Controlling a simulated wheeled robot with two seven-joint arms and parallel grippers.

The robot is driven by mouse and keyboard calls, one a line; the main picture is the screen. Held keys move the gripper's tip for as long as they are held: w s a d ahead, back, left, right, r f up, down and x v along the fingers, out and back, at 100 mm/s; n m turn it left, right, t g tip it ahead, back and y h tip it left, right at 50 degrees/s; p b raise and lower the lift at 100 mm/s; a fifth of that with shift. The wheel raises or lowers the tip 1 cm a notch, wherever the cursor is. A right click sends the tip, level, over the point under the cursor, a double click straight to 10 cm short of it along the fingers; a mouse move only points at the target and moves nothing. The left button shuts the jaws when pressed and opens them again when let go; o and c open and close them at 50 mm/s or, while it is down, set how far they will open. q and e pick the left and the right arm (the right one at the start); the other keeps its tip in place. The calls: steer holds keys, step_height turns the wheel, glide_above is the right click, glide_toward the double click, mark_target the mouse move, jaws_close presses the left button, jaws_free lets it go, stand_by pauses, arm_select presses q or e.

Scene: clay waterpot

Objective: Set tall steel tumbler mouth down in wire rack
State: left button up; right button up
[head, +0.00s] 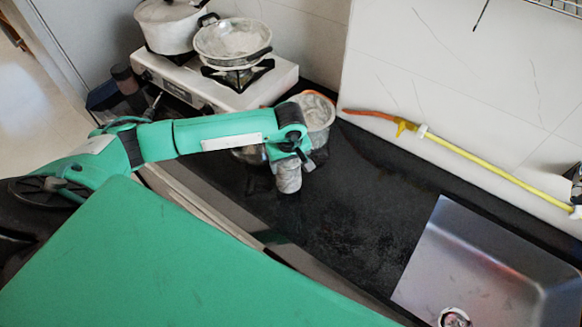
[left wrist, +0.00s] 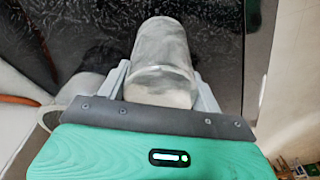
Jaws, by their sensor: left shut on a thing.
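The steel tumbler (head: 288,181) is greyish and hangs below my left gripper (head: 289,161), over the dark counter. In the left wrist view the tumbler (left wrist: 162,50) lies between the two grey fingers of the left gripper (left wrist: 161,86), which is shut on it. A rounded end faces the camera; I cannot tell which end is the mouth. Part of a wire rack (head: 556,6) shows at the top right corner of the head view, far from the gripper; most of it is cut off. My right gripper is not in view.
A pale pot with an orange rim (head: 318,110) stands just behind the gripper. A stove (head: 165,75) with a lidded pot (head: 172,27) and a pan (head: 232,42) is at the back left. A yellow hose (head: 490,170) runs along the wall above the sink (head: 480,250). The middle counter (head: 350,215) is clear.

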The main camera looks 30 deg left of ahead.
arm_select(q)
step_height(320, 180, down, 3)
steer(key=shift+f, duration=0.2)
steer(key=shift+f, duration=0.25)
steer(key=o, duration=1)
steer(key=shift+r, duration=0.1)
